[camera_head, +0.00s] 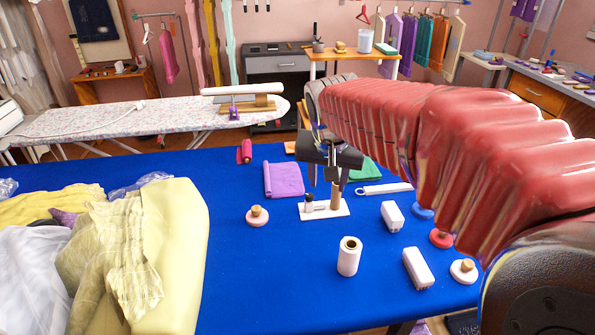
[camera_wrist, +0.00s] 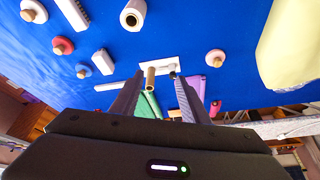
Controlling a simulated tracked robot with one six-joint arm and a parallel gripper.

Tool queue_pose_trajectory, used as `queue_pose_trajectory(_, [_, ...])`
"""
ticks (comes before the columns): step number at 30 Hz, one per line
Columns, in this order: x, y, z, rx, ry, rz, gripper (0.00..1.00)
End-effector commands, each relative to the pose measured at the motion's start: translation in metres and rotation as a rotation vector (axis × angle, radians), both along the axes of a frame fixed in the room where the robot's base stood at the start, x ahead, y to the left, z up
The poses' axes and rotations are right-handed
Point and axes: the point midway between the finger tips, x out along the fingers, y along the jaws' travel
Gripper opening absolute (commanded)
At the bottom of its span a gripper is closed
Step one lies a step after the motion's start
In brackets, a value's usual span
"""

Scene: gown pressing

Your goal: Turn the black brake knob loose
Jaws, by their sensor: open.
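A small stand with a white base plate (camera_head: 336,210) lies on the blue table. A wooden post (camera_head: 335,197) rises from its right part, and a small black knob (camera_head: 309,198) stands at its left end. In the wrist view the stand's white plate (camera_wrist: 158,66) lies beyond my fingertips, with the post (camera_wrist: 150,78) and the black knob (camera_wrist: 173,74) side by side. My gripper (camera_head: 327,182) points down above the stand, open, with nothing clearly held. In the wrist view the gripper (camera_wrist: 158,80) has its fingers apart. Contact with the knob cannot be told.
A white roll (camera_head: 348,256), white brushes (camera_head: 417,268), wooden-knobbed discs (camera_head: 257,216) and a folded purple cloth (camera_head: 284,180) lie around the stand. Yellow fabric (camera_head: 165,250) covers the table's left. An ironing board (camera_head: 150,117) stands behind. Blue table between is clear.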

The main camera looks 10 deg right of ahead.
Motion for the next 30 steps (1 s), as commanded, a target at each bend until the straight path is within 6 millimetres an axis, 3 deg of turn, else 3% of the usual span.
queue_pose_trajectory(11, [0.076,0.009,-0.030,0.005,0.013,-0.106,0.41])
queue_pose_trajectory(21, [0.139,0.020,-0.069,0.008,0.016,-0.200,0.41])
queue_pose_trajectory(30, [0.168,0.026,-0.092,0.009,0.013,-0.252,0.41])
